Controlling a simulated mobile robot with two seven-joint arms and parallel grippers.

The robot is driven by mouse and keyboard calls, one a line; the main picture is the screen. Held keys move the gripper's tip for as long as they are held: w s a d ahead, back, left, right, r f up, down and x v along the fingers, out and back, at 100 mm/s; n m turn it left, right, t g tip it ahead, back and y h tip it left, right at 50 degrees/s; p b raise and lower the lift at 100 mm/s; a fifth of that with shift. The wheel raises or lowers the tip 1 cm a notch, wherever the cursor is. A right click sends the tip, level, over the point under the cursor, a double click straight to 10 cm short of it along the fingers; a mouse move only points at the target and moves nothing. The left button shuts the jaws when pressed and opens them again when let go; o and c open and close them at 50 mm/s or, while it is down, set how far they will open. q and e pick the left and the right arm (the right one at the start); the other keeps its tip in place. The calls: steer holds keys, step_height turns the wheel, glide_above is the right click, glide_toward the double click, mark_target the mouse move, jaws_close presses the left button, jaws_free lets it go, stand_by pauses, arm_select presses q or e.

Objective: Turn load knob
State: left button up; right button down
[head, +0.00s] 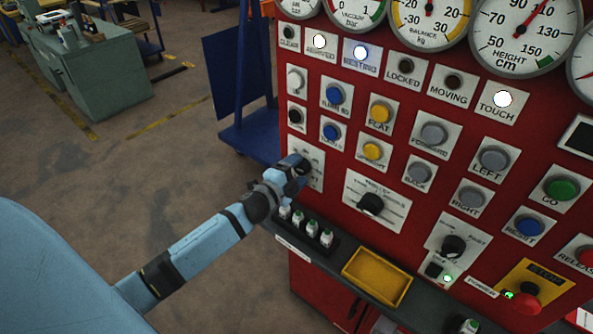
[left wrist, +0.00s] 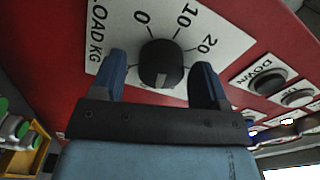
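The load knob (left wrist: 161,63) is a black round knob on a white plate (left wrist: 218,28) marked LOAD KG, with 0, 10 and 20 readable around it. In the left wrist view my left gripper (left wrist: 162,80) is open, with one blue finger on each side of the knob and a visible gap to each. The knob's pale pointer mark faces toward the gripper's palm. In the head view my left gripper (head: 296,166) is at the plate at the left edge of the red panel and hides the knob. My right gripper is in neither view.
The red panel (head: 330,198) carries several buttons, lamps and gauges. Another black knob (head: 370,204) sits right of my gripper. Below, a ledge holds small green-topped items (head: 311,229) and a yellow tray (head: 376,276). A blue stand (head: 250,135) is behind left; the floor at left is open.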

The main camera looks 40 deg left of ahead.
arm_select(q)
steer(key=shift+s, duration=0.1)
steer(key=s+a+b, duration=0.1)
steer(key=s, duration=1.2)
steer(key=shift+s+b, duration=0.3)
steer(key=shift+b, duration=0.1)
steer(key=s+d+f+n+g+p, duration=0.3)
steer(key=s+d+f+n+p, duration=0.1)
steer(key=d, duration=0.5)
steer(key=s+d+f+n+g+h+p, duration=0.1)
steer(key=s+d+f+n+g+p, duration=0.3)
steer(key=s+d+f+n, duration=0.2)
steer(key=s+d+n, duration=0.2)
steer(key=s+d, duration=0.1)
steer(key=shift+s+n+h, duration=0.15)
steer(key=shift+n+h, duration=0.15)
steer(key=shift+n, duration=0.1)
